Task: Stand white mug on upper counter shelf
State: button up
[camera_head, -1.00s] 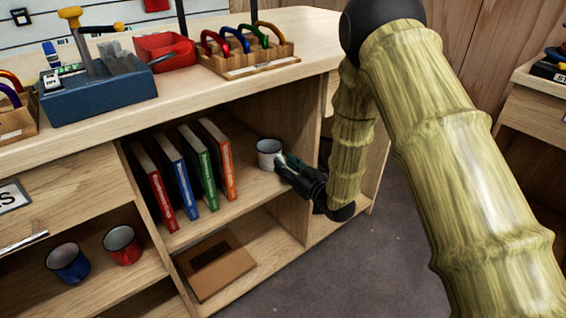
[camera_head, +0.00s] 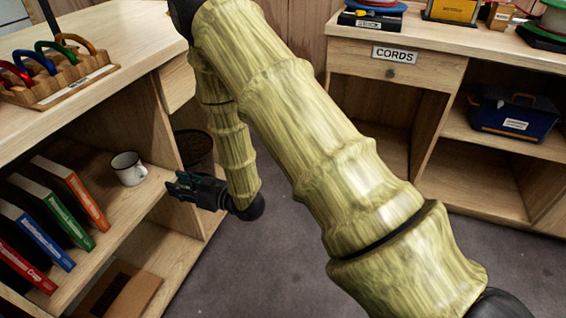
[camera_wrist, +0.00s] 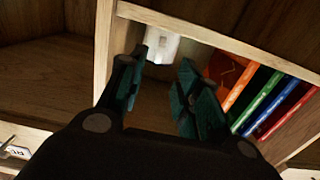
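The white mug (camera_head: 129,168) with a dark rim stands upright on the upper shelf (camera_head: 95,178) of the counter, to the right of the books. It also shows in the wrist view (camera_wrist: 161,47), beyond and between my fingers. My gripper (camera_head: 180,184) is open and empty in front of the shelf, to the right of the mug and apart from it. In the wrist view my gripper (camera_wrist: 155,84) has its two dark green finger pads spread wide.
Several coloured books, one orange (camera_head: 82,196), stand left of the mug. A brown box (camera_head: 118,292) lies on the lower shelf. A carabiner rack (camera_head: 58,82) sits on the countertop. The CORDS counter (camera_head: 397,62) stands at right. Grey floor (camera_head: 290,260) between the counters is clear.

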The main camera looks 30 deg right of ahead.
jog(key=s+d+f+m+g+h, duration=0.2)
jog(key=s+d+f+g+h, duration=0.15)
jog(key=s+f, duration=0.6)
jog(key=s+d+f+m+g+h, duration=0.35)
jog(key=s+f, duration=0.35)
jog(key=f, duration=0.5)
jog(key=s+d+f+g+h, duration=0.1)
jog(key=s+f+g, duration=0.1)
jog(key=s, duration=0.6)
jog(key=s+d+f+m+g+h, duration=0.1)
jog(key=s+d+f+g, duration=0.1)
jog(key=s, duration=0.7)
jog(key=s+d+f+m+g+h, duration=0.1)
jog(key=s+d+f+g, duration=0.1)
jog(key=s, duration=0.7)
jog(key=shift+s+d+f+g, duration=0.25)
jog(key=shift+f+g, duration=0.35)
